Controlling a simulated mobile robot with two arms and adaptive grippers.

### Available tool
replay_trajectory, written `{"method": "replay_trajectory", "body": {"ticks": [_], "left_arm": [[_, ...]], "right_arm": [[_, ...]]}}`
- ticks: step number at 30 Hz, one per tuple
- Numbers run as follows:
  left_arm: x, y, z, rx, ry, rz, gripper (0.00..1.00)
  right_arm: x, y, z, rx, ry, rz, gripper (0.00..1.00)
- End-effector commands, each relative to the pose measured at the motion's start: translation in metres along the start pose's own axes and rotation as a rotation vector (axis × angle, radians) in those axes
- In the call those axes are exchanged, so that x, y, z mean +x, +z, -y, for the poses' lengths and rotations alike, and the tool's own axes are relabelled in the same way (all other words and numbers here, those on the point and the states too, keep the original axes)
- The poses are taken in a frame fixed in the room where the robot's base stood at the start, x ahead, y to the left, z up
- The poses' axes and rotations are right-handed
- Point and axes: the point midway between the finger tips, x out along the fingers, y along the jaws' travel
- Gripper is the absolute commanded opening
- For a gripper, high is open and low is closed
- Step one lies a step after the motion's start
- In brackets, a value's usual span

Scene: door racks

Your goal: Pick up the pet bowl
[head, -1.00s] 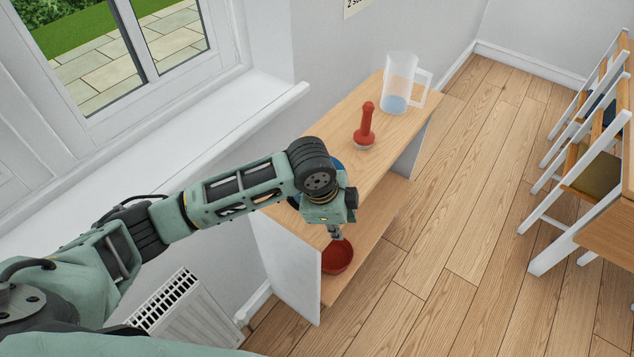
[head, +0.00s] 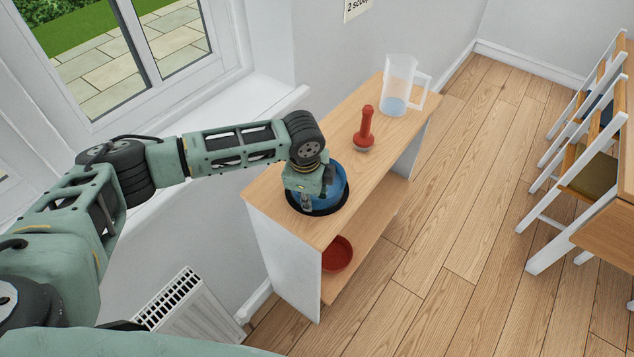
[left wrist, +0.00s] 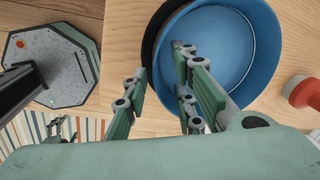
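The pet bowl is most likely the round blue bowl (head: 338,186) with a black base on the shelf unit's top. It also shows in the left wrist view (left wrist: 250,45). A red bowl (head: 338,254) sits on the lower shelf. My left gripper (head: 306,203) points down at the blue bowl's near-left edge. In the left wrist view my left gripper (left wrist: 163,80) is open, with one finger by the bowl's outer edge and the others over its inside. Contact cannot be told. What looks like my right gripper (left wrist: 60,128) shows small at the lower left there.
The wooden shelf unit (head: 385,150) also bears a red-handled tool (head: 366,130) and a clear jug (head: 398,85) farther back. A radiator (head: 180,310) and window sill (head: 245,110) are at the left. Chairs (head: 580,170) stand at the right; the floor between is clear.

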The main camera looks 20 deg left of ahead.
Motion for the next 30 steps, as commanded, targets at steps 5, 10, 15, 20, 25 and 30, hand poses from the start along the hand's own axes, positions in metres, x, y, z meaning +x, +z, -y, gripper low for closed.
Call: {"method": "replay_trajectory", "body": {"ticks": [5,10,15,20,25,30], "left_arm": [[0.0121,0.0004,0.0002,0.0,-0.002,0.001,0.25],[0.0125,0.0004,0.0002,0.0,-0.002,0.001,0.25],[0.0123,0.0002,0.0001,0.0,-0.002,0.0,0.11],[0.0123,0.0002,-0.0002,0.0,-0.001,0.0,0.0],[0.0124,0.0003,-0.0005,0.0,0.0,0.001,0.0],[0.0116,0.0,0.0002,0.0,-0.002,0.0,0.0]], "right_arm": [[-0.0023,-0.0003,0.0005,0.0,-0.001,0.0,0.88],[-0.0018,-0.0005,0.0012,0.0,-0.001,-0.001,0.88],[-0.0018,-0.0009,0.0024,0.0,-0.003,-0.001,0.88],[-0.0018,-0.0011,0.0028,0.0,-0.003,-0.002,0.88],[-0.0018,-0.0012,0.0027,0.0,-0.003,-0.002,0.88],[-0.0019,-0.0013,0.0026,0.001,-0.003,-0.002,0.88]]}}
